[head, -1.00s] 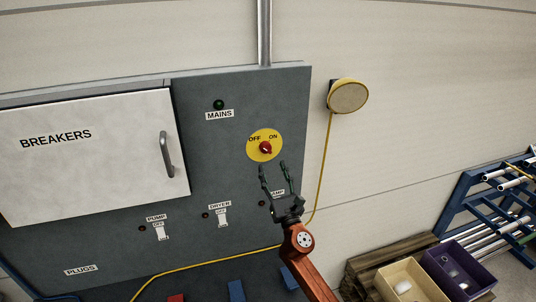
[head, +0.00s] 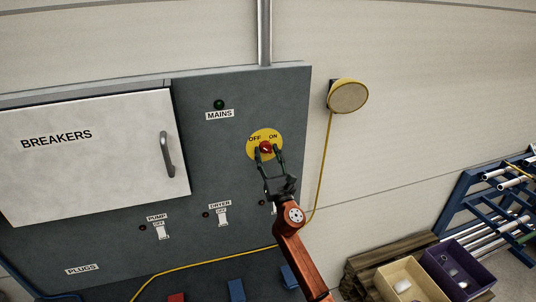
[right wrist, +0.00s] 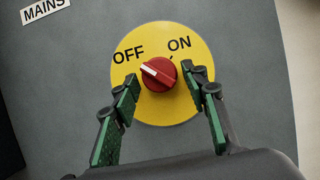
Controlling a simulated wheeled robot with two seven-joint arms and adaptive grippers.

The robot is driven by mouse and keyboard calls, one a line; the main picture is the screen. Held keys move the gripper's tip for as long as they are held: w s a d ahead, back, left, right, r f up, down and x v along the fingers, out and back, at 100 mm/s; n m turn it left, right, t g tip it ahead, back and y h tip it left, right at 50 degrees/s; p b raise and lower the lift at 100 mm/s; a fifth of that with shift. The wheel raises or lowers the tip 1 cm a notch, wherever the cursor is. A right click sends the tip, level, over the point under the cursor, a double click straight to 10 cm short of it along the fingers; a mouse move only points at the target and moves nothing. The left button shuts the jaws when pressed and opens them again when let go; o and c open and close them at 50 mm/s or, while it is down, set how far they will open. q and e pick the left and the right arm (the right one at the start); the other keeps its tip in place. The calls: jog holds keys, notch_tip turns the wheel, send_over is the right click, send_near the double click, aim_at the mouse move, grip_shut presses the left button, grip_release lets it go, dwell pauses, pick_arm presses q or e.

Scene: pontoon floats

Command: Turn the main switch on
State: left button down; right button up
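The main switch is a red knob (head: 265,148) on a yellow disc (right wrist: 160,108) marked OFF and ON, on the grey panel. In the right wrist view the red knob (right wrist: 158,74) has a white mark pointing up-left toward OFF. My right gripper (head: 268,156) is open, its green-padded fingers on either side of the knob. In the right wrist view the fingertips (right wrist: 168,82) flank the knob with gaps on both sides, so it is not gripped. The green MAINS lamp (head: 219,104) above looks dark. My left gripper is not in view.
The white breaker door (head: 90,155) with a handle is at left. Small PUMP (head: 162,230) and DRYER (head: 221,215) switches sit below the knob. A round yellow lamp (head: 348,96) hangs at right on the wall. Bins (head: 412,282) stand on a pallet at lower right.

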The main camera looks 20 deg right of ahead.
jog(key=c, duration=0.9)
